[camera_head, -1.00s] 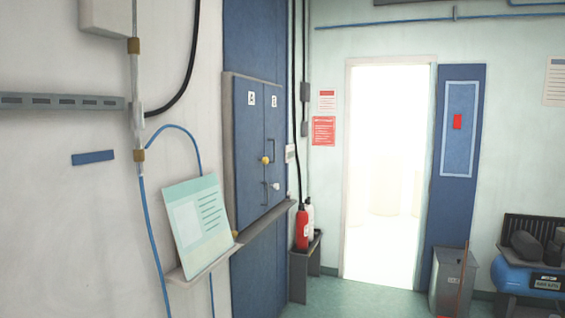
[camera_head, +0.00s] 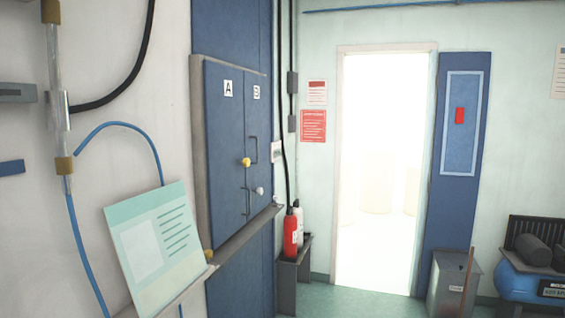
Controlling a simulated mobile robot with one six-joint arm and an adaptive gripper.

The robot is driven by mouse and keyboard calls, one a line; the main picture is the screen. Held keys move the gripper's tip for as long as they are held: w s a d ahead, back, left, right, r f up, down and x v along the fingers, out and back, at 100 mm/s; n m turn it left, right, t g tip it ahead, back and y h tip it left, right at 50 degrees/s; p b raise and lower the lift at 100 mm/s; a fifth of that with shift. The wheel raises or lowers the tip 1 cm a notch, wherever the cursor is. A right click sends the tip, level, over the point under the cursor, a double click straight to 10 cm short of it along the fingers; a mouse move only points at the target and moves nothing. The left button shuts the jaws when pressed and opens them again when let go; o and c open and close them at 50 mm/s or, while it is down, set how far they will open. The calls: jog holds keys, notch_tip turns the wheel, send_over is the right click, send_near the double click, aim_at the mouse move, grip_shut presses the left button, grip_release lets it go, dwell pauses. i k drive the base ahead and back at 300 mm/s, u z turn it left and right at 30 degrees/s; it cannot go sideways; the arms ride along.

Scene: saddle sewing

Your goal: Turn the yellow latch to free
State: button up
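A yellow latch (camera_head: 246,162) sits on the front of a blue wall cabinet (camera_head: 226,140), near the seam between its doors marked A and B. Two dark handles are by the seam, and both doors look shut. A second small yellow piece (camera_head: 209,254) shows at the lower left of the cabinet, by its ledge. The exact turn of the latch is too small to tell. My gripper is not in view.
A tilted teal and white board (camera_head: 158,245) stands on a ledge left of the cabinet. A red extinguisher (camera_head: 290,235) stands on a grey stand right of it. A bright doorway (camera_head: 380,170), a grey bin (camera_head: 452,285) and a blue compressor (camera_head: 520,278) are further right. Green floor shows ahead.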

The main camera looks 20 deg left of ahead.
aim_at(246, 161)
jog(key=z, duration=0.35)
jog(key=i, duration=1.5)
jog(key=u, duration=0.55)
jog(key=i, duration=0.75)
jog(key=u, duration=0.45)
